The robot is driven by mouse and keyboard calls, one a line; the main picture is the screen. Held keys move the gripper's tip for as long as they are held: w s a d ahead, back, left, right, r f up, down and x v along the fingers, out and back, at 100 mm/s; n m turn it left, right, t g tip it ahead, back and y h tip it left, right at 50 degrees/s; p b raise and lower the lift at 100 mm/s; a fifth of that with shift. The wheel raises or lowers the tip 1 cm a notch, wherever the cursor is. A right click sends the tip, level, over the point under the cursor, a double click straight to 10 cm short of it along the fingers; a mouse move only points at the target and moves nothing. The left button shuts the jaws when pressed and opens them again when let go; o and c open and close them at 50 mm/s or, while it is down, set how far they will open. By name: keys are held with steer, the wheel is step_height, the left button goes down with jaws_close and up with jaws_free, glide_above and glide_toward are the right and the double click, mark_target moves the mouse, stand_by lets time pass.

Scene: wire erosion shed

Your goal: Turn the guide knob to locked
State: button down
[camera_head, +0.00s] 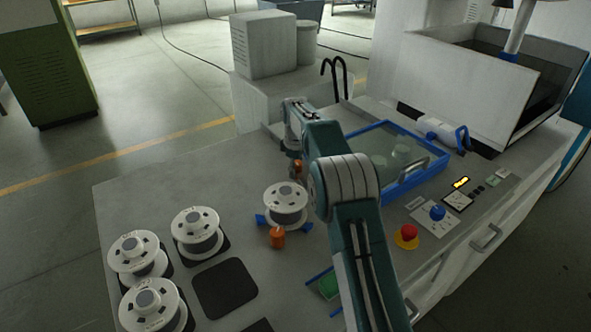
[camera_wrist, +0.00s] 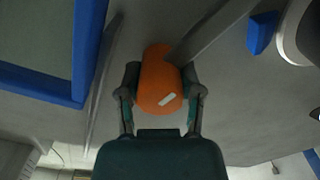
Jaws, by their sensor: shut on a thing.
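The orange guide knob (camera_wrist: 155,65) has a short white mark on its face, tilted up to the right in the wrist view. My gripper (camera_wrist: 160,88) is shut on it, with a dark finger on each side. In the head view a small part of an orange knob (camera_head: 298,168) shows beside my arm, and my arm hides most of the gripper there. A grey bar (camera_wrist: 215,35) runs up and right from beside the knob in the wrist view. I see no lettering for the lock position.
A white spool (camera_head: 286,200) on blue feet stands near my arm, with another orange piece (camera_head: 277,238) in front. A blue-framed glass lid (camera_head: 388,190) lies to the right. A red button (camera_head: 409,231) and blue knob (camera_head: 437,212) are farther right. Several spools stand at left.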

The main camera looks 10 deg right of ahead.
steer(key=shift+s+f+n, duration=0.1)
steer(key=shift+f+n, duration=0.05)
steer(key=shift+n, duration=0.6)
steer(key=shift+s+f+n, duration=0.1)
steer(key=shift+f+n, duration=0.05)
steer(key=shift+n, duration=0.6)
steer(key=shift+d, duration=0.1)
steer(key=shift+c, duration=1.3)
jaws_free()
steer(key=shift+w, duration=0.1)
steer(key=shift+d+r, duration=0.1)
steer(key=shift+r, duration=0.05)
steer(key=r, duration=1.1)
steer(key=shift+w, duration=0.2)
steer(key=shift+r, duration=0.45)
